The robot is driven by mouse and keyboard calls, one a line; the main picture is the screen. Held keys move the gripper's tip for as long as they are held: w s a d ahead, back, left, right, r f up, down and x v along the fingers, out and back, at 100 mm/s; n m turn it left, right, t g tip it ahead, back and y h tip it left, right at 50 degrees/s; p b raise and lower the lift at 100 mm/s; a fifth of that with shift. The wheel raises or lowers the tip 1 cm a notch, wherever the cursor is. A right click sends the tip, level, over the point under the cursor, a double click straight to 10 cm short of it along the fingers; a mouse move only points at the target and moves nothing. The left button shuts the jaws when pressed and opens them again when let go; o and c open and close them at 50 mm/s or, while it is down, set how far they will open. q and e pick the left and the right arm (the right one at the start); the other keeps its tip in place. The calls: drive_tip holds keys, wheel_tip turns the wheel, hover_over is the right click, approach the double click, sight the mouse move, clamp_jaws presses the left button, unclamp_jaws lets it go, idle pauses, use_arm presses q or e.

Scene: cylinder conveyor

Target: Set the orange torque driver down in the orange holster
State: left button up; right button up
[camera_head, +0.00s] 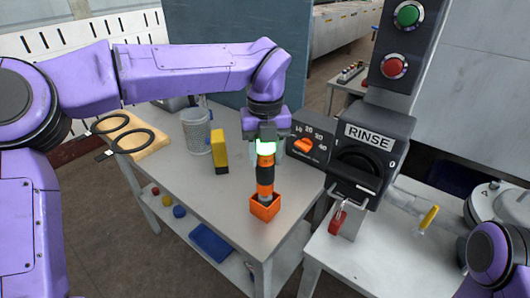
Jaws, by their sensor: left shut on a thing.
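The orange torque driver (265,176) stands upright, orange and black, with its lower end at the orange holster. The orange holster (264,209) is a small open square box near the front edge of the grey table. My left gripper (266,148), under a lit green band, points straight down and is shut on the driver's upper part. The driver's tip is hidden inside or behind the holster's walls; I cannot tell whether it touches the bottom. My right arm shows only in part at the lower right, and its gripper is not in view.
A mesh cup (196,131) and a yellow block (219,151) stand on the table (205,190) left of the driver. Two black rings lie on a wooden board (135,138). The RINSE panel (360,160) stands close on the right. A blue tray (211,242) lies on the lower shelf.

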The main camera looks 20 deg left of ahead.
use_arm(q)
drive_tip(key=shift+r, duration=0.1)
drive_tip(key=shift+f+b, duration=1.25)
drive_tip(key=shift+f, duration=0.35)
drive_tip(key=o, duration=1.4)
drive_tip(key=shift+c, duration=0.2)
wheel_tip(320, 180, up, 11)
drive_tip(key=shift+w+a+f+p, duration=0.1)
drive_tip(key=shift+f+p, duration=0.1)
drive_tip(key=shift+p, duration=0.2)
